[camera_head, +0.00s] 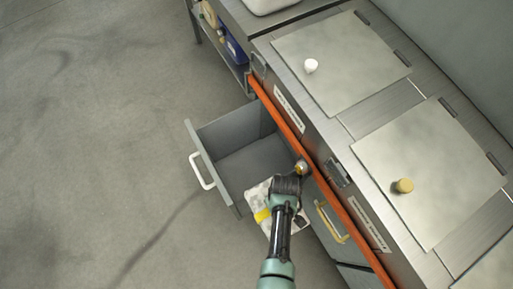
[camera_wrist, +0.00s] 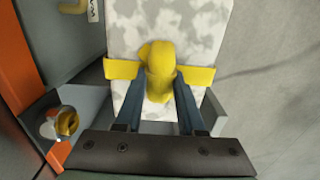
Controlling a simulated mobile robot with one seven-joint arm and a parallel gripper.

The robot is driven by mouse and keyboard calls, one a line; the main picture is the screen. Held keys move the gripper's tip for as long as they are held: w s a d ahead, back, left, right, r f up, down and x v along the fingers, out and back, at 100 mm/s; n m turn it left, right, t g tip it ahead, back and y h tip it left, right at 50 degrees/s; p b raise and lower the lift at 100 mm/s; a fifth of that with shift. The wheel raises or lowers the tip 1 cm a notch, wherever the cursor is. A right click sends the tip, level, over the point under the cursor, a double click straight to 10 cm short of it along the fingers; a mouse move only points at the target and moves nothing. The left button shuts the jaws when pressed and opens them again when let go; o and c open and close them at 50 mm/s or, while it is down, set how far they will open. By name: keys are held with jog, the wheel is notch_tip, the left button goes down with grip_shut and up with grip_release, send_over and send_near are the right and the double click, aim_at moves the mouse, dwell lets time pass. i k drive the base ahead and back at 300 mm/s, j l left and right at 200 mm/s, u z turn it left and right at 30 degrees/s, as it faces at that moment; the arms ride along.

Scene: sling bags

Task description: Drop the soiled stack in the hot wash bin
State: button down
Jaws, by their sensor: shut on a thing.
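The soiled stack is a white, grey-mottled folded bundle with a yellow band and knot; it shows in the wrist view (camera_wrist: 125,35) and, partly hidden by my arm, in the head view (camera_head: 258,197). My gripper (camera_wrist: 158,92) is shut on the yellow knot, with a finger on each side. The stack hangs near the right front corner of an open grey drawer bin (camera_head: 232,160) with a white handle (camera_head: 202,171). The drawer looks empty. A second drawer with a yellow handle (camera_head: 330,222) is beside it, apparently shut. Labels are too small to read.
An orange rail (camera_head: 275,108) runs along the steel counter front above the drawers. On top are a white-knobbed lid (camera_head: 340,60) and a yellow-knobbed lid (camera_head: 430,170). A shelf with a blue item (camera_head: 235,47) stands at upper left. The floor at left is clear.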

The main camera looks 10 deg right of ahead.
aim_at(260, 171)
jog(key=i, duration=0.95)
